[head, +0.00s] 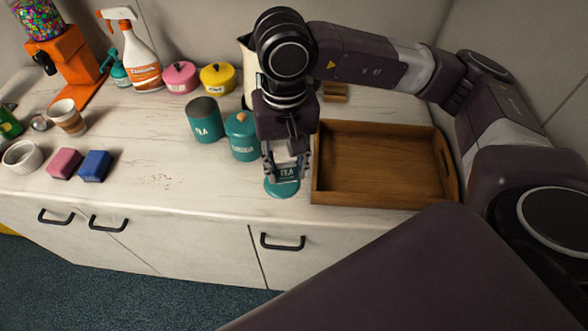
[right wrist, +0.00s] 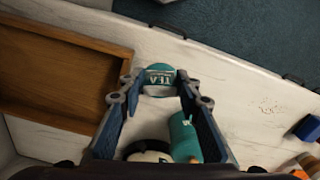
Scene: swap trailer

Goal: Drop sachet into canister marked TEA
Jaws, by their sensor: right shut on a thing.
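The teal canister marked TEA (head: 207,130) stands on the counter with its top open and dark inside. My right gripper (head: 286,165) points down in front of the tray's left edge, to the right of the canister. It is shut on a small sachet marked TEA (head: 288,174), which also shows between the fingertips in the right wrist view (right wrist: 160,80). A round teal lid (head: 281,190) lies on the counter just below the sachet. I cannot tell whether the sachet touches it. My left gripper is not in view.
A second teal canister (head: 243,149) with its lid on stands between the TEA canister and my right gripper. A wooden tray (head: 380,197) lies to the right. Pink (head: 180,78) and yellow (head: 217,79) pots stand behind.

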